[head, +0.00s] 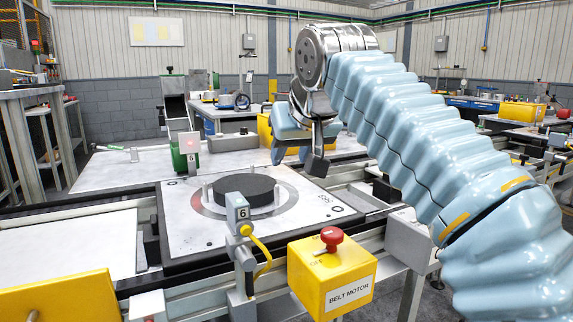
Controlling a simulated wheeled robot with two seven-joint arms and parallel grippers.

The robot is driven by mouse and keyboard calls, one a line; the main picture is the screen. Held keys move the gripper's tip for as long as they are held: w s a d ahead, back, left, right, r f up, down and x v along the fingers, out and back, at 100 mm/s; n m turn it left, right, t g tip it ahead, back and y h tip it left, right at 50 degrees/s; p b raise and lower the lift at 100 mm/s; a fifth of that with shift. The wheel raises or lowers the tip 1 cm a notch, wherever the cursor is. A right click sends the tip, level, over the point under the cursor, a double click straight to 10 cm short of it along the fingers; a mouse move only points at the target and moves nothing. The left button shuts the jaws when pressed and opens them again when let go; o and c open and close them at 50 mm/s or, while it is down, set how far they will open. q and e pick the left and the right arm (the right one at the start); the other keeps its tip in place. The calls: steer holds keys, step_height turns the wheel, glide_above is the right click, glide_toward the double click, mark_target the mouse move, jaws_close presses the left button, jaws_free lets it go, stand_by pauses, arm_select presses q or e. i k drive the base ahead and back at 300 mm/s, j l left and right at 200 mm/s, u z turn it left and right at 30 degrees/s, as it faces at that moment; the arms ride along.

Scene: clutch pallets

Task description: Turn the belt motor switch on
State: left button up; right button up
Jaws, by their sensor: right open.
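The belt motor switch is a red knob (331,238) on top of a yellow box (331,290) labelled "BELT MOTOR", at the front of the conveyor line. A short lever on the knob points to the left. My right arm comes in from the right and arches over the line. My right gripper (317,160) hangs above and beyond the box, apart from the switch, with its fingers pointing down. It is open and holds nothing visible. My left gripper is not in view.
A pallet (185,225) with a black disc (244,190) and several upright pins sits on the conveyor behind the box. A grey post marked 6 (238,212) with a yellow cable stands left of the box. A green device (186,153) stands at the far side.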

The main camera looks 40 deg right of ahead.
mark_target(332, 236)
steer(key=k+j, duration=0.35)
steer(key=j, duration=0.15)
steer(key=k+j, duration=0.4)
steer(key=j, duration=0.1)
